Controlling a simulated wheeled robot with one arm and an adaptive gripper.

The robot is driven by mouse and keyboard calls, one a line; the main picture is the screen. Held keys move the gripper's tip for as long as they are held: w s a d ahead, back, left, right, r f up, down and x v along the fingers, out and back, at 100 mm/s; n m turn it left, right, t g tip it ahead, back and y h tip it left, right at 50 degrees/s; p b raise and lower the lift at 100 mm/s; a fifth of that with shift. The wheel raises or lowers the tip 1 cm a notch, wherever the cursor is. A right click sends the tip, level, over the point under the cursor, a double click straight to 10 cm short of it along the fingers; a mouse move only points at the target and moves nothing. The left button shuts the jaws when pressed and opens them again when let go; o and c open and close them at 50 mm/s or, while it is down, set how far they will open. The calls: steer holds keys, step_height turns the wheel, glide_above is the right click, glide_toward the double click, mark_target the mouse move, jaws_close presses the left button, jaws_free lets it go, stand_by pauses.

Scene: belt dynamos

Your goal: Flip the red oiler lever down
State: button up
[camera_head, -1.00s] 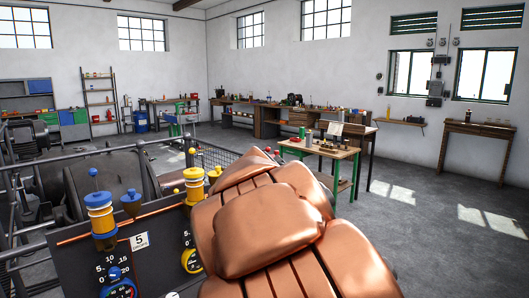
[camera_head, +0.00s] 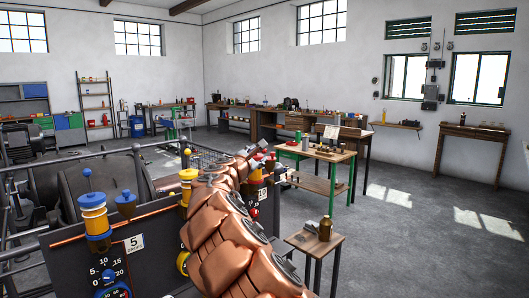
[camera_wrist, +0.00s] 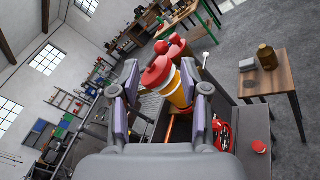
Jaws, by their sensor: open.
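The red oiler shows in the wrist view with a red cap (camera_wrist: 158,74) and an amber body (camera_wrist: 181,92). Red balls (camera_wrist: 175,40) stick up past the cap; which one belongs to the lever is unclear. My gripper (camera_wrist: 159,68) is open, with one finger on each side of the oiler's upper part. I cannot tell whether either finger touches it. In the head view my copper-coloured arm reaches along the panel toward the red oiler (camera_head: 255,176), which is small and partly hidden there.
The blue oiler (camera_head: 94,213) and yellow oiler (camera_head: 187,176) stand on the same dark panel (camera_head: 150,255). A red gauge (camera_wrist: 222,134) sits near the red oiler. A small wooden table (camera_head: 315,243) with a brown bottle (camera_head: 325,229) stands to the right.

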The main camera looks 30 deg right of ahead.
steer(key=shift+p+x, duration=0.95)
steer(key=shift+x, duration=2.7)
steer(key=shift+s, duration=0.1)
jaws_close()
